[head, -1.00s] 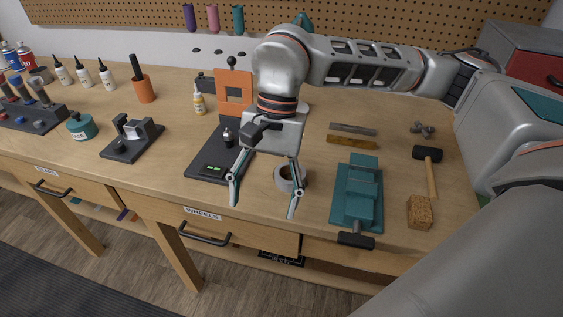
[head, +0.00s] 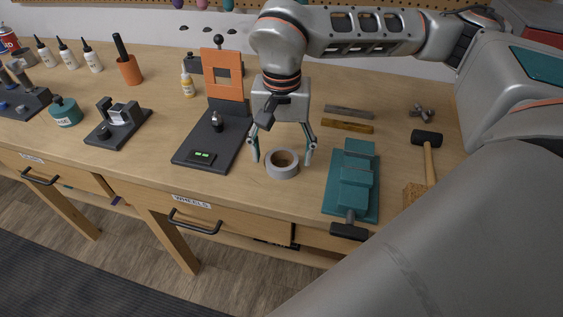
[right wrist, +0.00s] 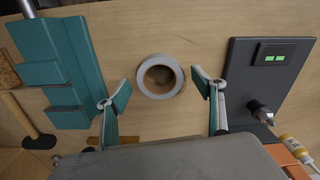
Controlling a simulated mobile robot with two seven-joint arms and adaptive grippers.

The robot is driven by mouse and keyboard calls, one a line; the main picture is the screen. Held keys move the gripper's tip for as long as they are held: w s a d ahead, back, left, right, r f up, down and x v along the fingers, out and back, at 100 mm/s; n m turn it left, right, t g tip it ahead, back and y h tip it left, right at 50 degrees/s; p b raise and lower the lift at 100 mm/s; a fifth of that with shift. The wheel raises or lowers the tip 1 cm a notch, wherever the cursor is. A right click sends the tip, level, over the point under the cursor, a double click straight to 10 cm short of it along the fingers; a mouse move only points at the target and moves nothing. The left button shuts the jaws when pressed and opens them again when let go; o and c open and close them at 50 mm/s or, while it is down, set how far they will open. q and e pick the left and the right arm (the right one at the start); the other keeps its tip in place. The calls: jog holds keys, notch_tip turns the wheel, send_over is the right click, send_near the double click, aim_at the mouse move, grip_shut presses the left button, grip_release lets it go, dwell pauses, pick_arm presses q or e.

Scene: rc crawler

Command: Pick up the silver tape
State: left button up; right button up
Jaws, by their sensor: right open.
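The silver tape (head: 282,164) is a grey roll with a round hole, lying flat on the workbench between the black press base and the teal vise. My right gripper (head: 281,160) is open, pointing down, with its fingers to either side of the roll in the head view. In the right wrist view the tape (right wrist: 160,76) lies centred, just beyond the two open fingertips (right wrist: 164,88), with a gap to each. It appears apart from both fingers. My left gripper is not in view.
A teal vise (head: 352,180) stands right of the tape. A black press base (head: 207,140) with an orange frame (head: 222,73) stands left. Two metal bars (head: 347,126) lie behind, and a mallet (head: 427,150) lies farther right. The bench front edge is close.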

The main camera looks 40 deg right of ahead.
jog(key=shift+f, duration=0.6)
jog(key=c, duration=1.2)
jog(key=shift+r, duration=0.15)
notch_tip(320, 180, up, 20)
jog(key=shift+f+p, duration=0.1)
jog(key=shift+p, duration=1.1)
